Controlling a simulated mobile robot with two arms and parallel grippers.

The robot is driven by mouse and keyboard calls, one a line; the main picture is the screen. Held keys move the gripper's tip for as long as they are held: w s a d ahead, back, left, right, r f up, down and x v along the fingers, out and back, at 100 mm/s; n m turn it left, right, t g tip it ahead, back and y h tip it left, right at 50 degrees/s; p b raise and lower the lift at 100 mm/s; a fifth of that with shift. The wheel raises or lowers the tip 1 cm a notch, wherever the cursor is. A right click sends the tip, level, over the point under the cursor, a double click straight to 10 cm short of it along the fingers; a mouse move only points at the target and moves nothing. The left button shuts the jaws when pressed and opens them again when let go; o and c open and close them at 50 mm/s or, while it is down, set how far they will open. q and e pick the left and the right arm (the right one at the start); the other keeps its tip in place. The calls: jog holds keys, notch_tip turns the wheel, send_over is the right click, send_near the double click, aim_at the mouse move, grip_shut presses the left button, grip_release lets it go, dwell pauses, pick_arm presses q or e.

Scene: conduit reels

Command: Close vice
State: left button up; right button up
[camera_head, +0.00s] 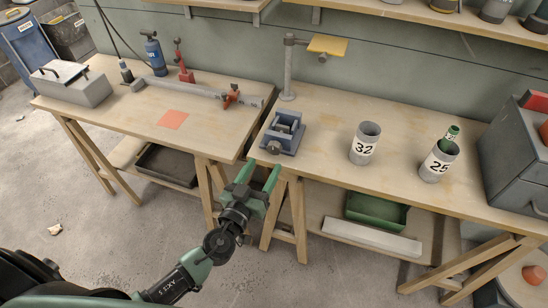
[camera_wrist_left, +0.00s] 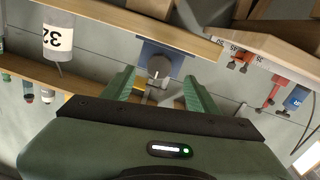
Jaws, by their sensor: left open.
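The blue-grey vice (camera_head: 283,132) stands near the left front edge of the right workbench (camera_head: 330,112). Its round grey screw end faces the front of the bench. A gap seems to show between its jaws, but its size is hard to tell. My left gripper (camera_head: 262,170) is open and empty, just in front of the bench edge and below the vice, apart from it. In the left wrist view the vice (camera_wrist_left: 160,66) appears beyond and between the open green fingers (camera_wrist_left: 157,84); a thin grey bar hangs near its screw end. My right gripper is not in view.
Grey cups marked 32 (camera_head: 365,143) and 25 (camera_head: 438,162) stand right of the vice; the second holds a green-capped bottle. A post with a yellow plate (camera_head: 327,45) rises behind. Trestle legs stand below the edge.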

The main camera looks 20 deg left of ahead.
aim_at(273, 152)
pick_arm(q)
jog(key=w, duration=0.3)
jog(key=w+p, duration=0.1)
jog(key=shift+w+d+r, duration=0.1)
jog(key=shift+w+d, duration=0.1)
jog(key=shift+d, duration=0.05)
jog(key=shift+w+d, duration=0.1)
jog(key=shift+w, duration=0.65)
grip_shut()
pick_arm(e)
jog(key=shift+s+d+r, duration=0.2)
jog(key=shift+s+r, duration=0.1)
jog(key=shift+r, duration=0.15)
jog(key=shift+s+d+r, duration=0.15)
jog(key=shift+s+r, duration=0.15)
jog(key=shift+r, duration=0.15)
